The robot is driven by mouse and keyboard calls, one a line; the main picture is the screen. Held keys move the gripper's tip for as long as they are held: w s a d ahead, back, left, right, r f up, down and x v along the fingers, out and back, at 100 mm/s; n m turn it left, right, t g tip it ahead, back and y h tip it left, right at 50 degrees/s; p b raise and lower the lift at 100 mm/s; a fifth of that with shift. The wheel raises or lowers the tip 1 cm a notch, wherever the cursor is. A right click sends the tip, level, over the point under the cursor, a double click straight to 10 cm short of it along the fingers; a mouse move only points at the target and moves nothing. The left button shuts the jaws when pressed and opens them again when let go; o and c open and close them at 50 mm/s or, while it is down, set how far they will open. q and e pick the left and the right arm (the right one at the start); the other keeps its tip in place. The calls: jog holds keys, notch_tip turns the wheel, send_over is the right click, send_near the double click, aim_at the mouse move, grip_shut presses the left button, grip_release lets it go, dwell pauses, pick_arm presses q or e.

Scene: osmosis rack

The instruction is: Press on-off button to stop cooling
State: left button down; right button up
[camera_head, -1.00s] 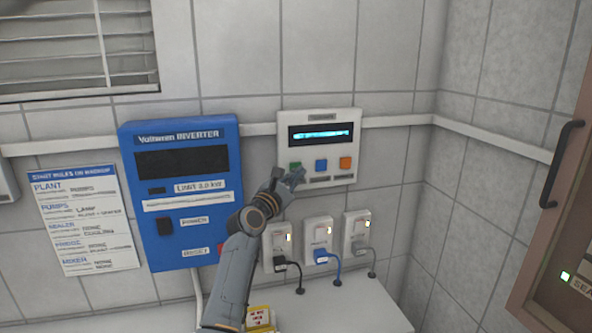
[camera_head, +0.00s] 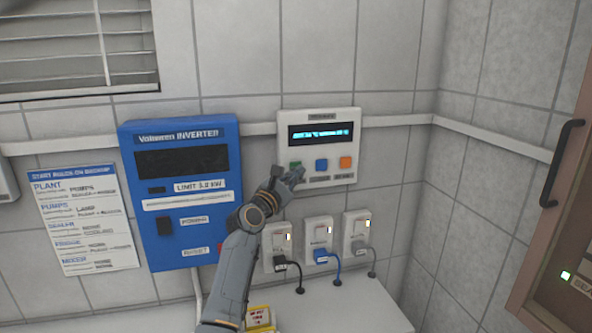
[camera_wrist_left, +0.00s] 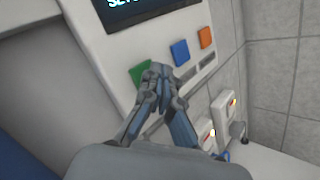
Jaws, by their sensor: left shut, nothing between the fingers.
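A white control panel (camera_head: 345,172) hangs on the tiled wall with a lit cyan display (camera_head: 320,134) and a row of three buttons: green (camera_head: 294,165), blue (camera_head: 321,165) and orange (camera_head: 346,163). My left gripper (camera_head: 293,175) is shut and empty, with its fingertips at the lower part of the green button. In the left wrist view the fingertips (camera_wrist_left: 157,72) overlap the right edge of the green button (camera_wrist_left: 138,74); I cannot tell whether they touch it. The button labels are too blurred to read. My right gripper is not in view.
A blue inverter box (camera_head: 215,155) and a paper notice (camera_head: 85,220) are on the wall to the left. Several sockets with plugs (camera_head: 318,235) sit below the panel, above a white counter (camera_head: 345,308). A brown-framed cabinet (camera_head: 560,215) with a handle stands at the right.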

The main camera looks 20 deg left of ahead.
pick_arm(q)
jog(key=shift+w+a+b, duration=0.3)
jog(key=shift+w+a, duration=0.05)
jog(key=shift+w, duration=0.05)
dwell(0.8)
jog(key=shift+d+r, duration=0.1)
jog(key=shift+s+d+p, duration=0.4)
jog(key=shift+s+p, duration=0.3)
jog(key=shift+p, duration=0.3)
jog(key=s+d+p, duration=0.1)
jog(key=s+p, duration=0.1)
jog(key=s+d+p, duration=0.1)
jog(key=s+p, duration=0.1)
jog(key=shift+d+p, duration=0.4)
